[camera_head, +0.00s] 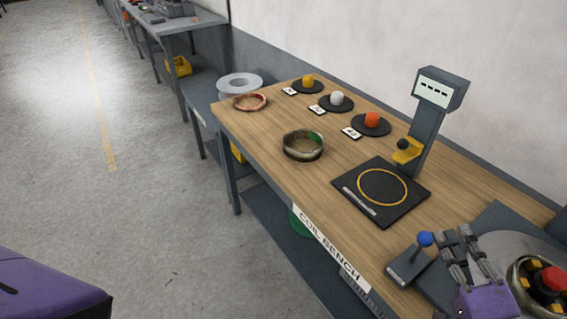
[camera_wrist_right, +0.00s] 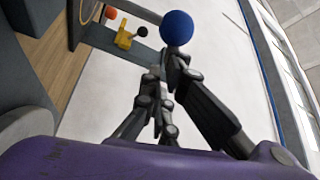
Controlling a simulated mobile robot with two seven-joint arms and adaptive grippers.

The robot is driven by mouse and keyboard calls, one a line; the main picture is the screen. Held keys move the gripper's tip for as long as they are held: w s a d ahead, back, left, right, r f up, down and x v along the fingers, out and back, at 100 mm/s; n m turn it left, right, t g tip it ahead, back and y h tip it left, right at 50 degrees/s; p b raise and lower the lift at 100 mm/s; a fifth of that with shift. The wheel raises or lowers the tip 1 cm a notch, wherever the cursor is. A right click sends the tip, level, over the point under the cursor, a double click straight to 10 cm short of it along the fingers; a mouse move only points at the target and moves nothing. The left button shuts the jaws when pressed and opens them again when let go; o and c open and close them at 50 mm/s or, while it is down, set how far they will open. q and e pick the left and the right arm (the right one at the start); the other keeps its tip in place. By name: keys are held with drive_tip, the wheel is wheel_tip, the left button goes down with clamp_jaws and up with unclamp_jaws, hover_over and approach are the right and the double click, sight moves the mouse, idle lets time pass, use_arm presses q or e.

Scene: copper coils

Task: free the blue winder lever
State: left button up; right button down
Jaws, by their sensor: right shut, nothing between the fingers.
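The blue winder lever (camera_head: 425,239) has a round blue knob on a short dark stem. It rises from a dark base plate (camera_head: 408,268) at the bench's front right. Its knob also shows in the right wrist view (camera_wrist_right: 176,28), just beyond the fingertips. My right gripper (camera_head: 453,235) is shut with nothing between its fingers. Its fingertips are right beside the knob, to its right in the head view; whether they touch it I cannot tell. In the right wrist view the fingers (camera_wrist_right: 166,72) are close together. My left gripper is out of view.
A red button (camera_head: 553,278) and grey winder parts lie right of my gripper. A black pad with a yellow ring (camera_head: 382,188), a post with a display (camera_head: 436,90) and a metal ring (camera_head: 303,145) stand on the wooden bench. Coloured knobs line the back.

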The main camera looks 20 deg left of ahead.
use_arm(q)
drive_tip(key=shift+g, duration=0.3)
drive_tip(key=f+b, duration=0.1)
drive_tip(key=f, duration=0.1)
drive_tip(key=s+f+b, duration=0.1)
drive_tip(key=b, duration=0.1)
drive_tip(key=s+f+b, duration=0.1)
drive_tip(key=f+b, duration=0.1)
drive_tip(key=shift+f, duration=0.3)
use_arm(e)
drive_tip(key=s+a+f+n+y, duration=0.1)
drive_tip(key=s+a+n+y, duration=0.4)
drive_tip(key=n, duration=0.6)
drive_tip(key=s+y, duration=0.1)
drive_tip(key=s, duration=0.1)
drive_tip(key=shift+s+f+n+y, duration=0.3)
drive_tip(key=shift+f, duration=0.05)
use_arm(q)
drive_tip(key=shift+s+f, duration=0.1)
use_arm(e)
drive_tip(key=shift+a, duration=0.1)
